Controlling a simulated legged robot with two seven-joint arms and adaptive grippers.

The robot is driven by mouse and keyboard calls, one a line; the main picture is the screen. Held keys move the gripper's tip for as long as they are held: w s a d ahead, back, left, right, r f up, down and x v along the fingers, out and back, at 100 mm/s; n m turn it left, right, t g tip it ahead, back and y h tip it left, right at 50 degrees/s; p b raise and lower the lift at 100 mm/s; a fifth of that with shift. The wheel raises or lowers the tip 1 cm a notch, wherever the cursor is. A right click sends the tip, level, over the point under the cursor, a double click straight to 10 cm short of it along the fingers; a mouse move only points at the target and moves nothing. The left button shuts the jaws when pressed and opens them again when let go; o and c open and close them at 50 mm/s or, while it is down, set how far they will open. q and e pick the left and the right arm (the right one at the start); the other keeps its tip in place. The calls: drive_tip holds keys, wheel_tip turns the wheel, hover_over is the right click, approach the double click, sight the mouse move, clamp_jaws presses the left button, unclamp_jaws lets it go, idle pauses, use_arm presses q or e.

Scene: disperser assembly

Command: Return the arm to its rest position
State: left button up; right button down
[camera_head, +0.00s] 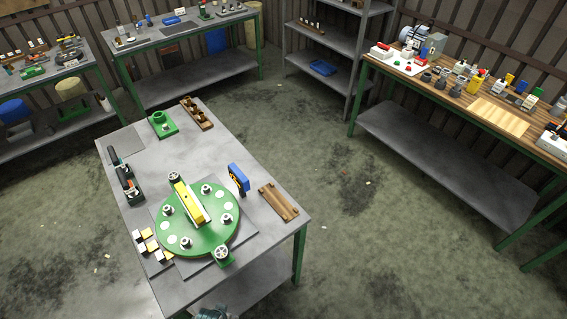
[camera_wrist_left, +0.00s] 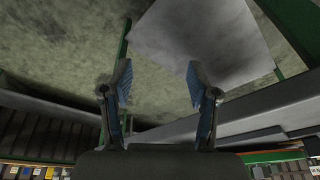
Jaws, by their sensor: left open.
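My left gripper (camera_wrist_left: 160,85) is in the left wrist view. Its two blue-padded fingers are spread apart, with nothing between them. Beyond the fingers are floor and a grey surface (camera_wrist_left: 205,45), apart from them. Neither gripper can be made out clearly in the head view. There, a green round disperser plate (camera_head: 207,233) lies on the near worktable (camera_head: 165,150), with several fittings around it and a yellow block (camera_head: 188,203) across its middle.
A loaded workbench (camera_head: 500,116) stands at right. Open floor (camera_head: 340,200) separates the tables.

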use_arm(q)
drive_tip(key=s+f+g+b, duration=0.1)
drive_tip(key=s+f, duration=0.3)
drive_tip(key=f, duration=0.9)
drive_tip(key=s+f+b, duration=0.2)
drive_tip(key=s+f, duration=0.1)
drive_tip(key=f, duration=0.9)
drive_tip(key=s+a+f+g+b, duration=0.1)
drive_tip(key=s+a+f, duration=0.2)
drive_tip(key=s+f, duration=0.8)
drive_tip(key=s, duration=0.3)
drive_tip(key=shift+a+f+b, duration=0.2)
drive_tip(key=shift+f+b, duration=0.1)
drive_tip(key=shift+f, duration=0.05)
drive_tip(key=shift+c, duration=0.3)
